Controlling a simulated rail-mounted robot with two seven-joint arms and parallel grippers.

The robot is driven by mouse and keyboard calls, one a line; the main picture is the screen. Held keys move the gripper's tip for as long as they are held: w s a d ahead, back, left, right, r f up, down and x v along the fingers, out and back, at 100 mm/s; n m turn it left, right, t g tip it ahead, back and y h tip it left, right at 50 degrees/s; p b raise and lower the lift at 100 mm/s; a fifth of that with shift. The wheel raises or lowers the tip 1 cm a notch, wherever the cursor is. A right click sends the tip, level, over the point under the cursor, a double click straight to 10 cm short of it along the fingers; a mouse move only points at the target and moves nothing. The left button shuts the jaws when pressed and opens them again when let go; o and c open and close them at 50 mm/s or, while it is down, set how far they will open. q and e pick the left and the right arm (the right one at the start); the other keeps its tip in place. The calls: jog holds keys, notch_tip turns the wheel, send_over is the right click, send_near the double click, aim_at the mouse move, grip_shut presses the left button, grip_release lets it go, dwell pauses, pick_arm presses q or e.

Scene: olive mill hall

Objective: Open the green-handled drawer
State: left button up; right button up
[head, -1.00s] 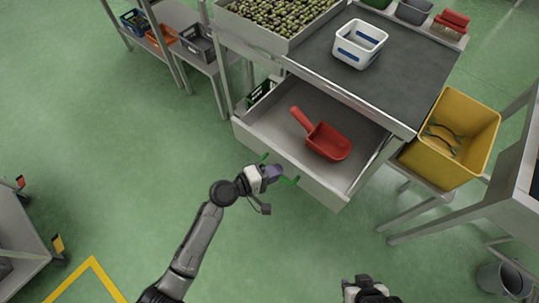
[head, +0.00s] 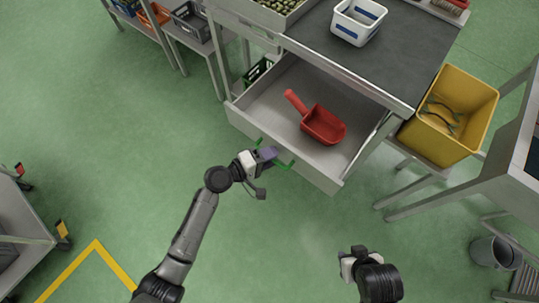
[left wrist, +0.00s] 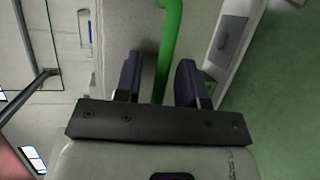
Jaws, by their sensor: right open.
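The drawer (head: 328,178) stands well out from under the grey-topped table, with a red scoop (head: 322,125) lying inside. Its green handle (head: 285,166) is on the front panel; my left gripper (head: 267,154) hides the handle's middle. Exact finger contact is hard to see. My right gripper (head: 354,252) is open and empty above the floor, in front of and apart from the drawer.
A white bin (head: 345,30) and an olive tray (head: 252,14) stand on the table (head: 395,55). A yellow bin (head: 428,139) stands right of the drawer. A grey bucket (head: 495,254) is at lower right. The green floor in front of the drawer is clear.

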pick_arm(q)
jog(key=p+v, duration=0.2)
jog(key=v, duration=1.1)
jog(key=shift+s+a+p, duration=0.3)
jog(key=shift+r, duration=0.1)
